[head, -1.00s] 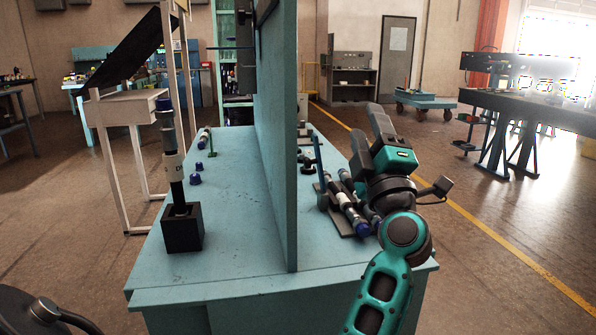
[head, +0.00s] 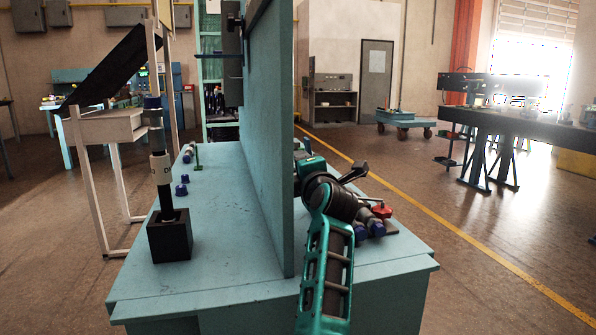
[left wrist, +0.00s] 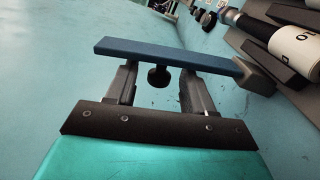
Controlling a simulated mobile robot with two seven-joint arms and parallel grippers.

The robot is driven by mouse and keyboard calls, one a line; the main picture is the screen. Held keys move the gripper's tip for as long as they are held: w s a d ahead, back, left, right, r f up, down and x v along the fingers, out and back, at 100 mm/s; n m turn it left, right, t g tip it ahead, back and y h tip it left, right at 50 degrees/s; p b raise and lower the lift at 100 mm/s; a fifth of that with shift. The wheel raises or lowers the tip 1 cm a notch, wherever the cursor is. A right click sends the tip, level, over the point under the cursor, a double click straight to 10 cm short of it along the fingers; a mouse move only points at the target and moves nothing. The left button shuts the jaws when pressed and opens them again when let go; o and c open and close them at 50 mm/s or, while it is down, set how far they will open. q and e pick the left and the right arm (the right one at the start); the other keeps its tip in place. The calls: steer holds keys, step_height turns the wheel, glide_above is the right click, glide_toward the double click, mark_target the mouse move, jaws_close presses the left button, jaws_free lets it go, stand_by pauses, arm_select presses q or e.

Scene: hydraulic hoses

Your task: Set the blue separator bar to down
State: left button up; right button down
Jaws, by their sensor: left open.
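The blue separator bar (left wrist: 165,54) lies across the left wrist view, just beyond my left fingertips, with a grey block at its right end. A dark round knob (left wrist: 159,76) shows below its middle, between the fingers. My left gripper (left wrist: 158,80) is open, one finger on each side of the knob. I cannot tell whether the fingers touch the bar. My right gripper is not in view.
A tall partition (head: 262,140) divides the blue-green table (head: 215,285). Hoses with blue ends (head: 368,229) and a red part (head: 381,210) lie right of my arm. A black block (head: 170,242) holding an upright hose stands on the left half.

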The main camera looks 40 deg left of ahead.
arm_select(q)
steer(key=x, duration=0.3)
steer(key=shift+a, duration=0.15)
jaws_close()
stand_by(0.5)
